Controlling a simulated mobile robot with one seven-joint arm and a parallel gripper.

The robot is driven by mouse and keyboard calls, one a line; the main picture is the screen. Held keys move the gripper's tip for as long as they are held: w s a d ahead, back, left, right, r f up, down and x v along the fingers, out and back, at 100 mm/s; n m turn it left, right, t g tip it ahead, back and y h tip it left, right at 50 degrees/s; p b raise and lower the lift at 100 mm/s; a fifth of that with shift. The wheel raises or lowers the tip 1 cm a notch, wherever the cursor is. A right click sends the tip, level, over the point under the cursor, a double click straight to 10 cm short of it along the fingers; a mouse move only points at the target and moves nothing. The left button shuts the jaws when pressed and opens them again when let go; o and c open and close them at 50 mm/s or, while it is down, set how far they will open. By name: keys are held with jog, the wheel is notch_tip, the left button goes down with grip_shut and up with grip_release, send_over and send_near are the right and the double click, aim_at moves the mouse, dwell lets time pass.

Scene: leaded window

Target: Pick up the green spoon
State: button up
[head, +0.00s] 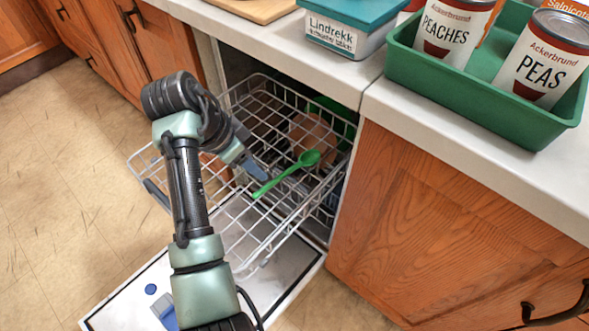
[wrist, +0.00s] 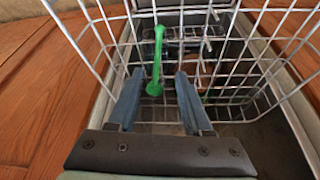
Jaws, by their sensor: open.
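The green spoon (head: 289,172) lies slanted across the wire of the pulled-out dishwasher rack (head: 259,237). Its bowl is at the upper right and its handle runs to the lower left in the head view. My gripper (head: 262,176) reaches over the rack from the left, close to the spoon's handle. In the wrist view my open gripper (wrist: 160,74) has its two blue-grey fingers apart. The spoon (wrist: 157,60) appears in line with the gap between them, lengthwise. I cannot tell whether the fingers touch it. Nothing is held.
The dishwasher door (head: 292,262) is folded down below the rack. A brown item (head: 312,132) sits in the rack. The counter above holds a green tray (head: 470,98) with cans and a teal-lidded box (head: 345,38). Wooden cabinets (head: 455,215) stand at the right.

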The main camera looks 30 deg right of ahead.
aim_at(274, 181)
jog(key=x, duration=0.3)
jog(key=shift+d+f+b, duration=0.1)
jog(key=shift+f+b, duration=0.15)
jog(key=shift+b, duration=0.15)
jog(key=shift+d+b+x, duration=0.15)
jog(key=shift+b+x, duration=0.5)
jog(key=shift+x, duration=0.7)
jog(key=shift+d+b+x, duration=0.2)
jog(key=shift+b+x, duration=0.4)
jog(key=shift+x, duration=0.75)
jog(key=shift+s+r, duration=0.1)
jog(key=shift+r, duration=0.1)
grip_shut()
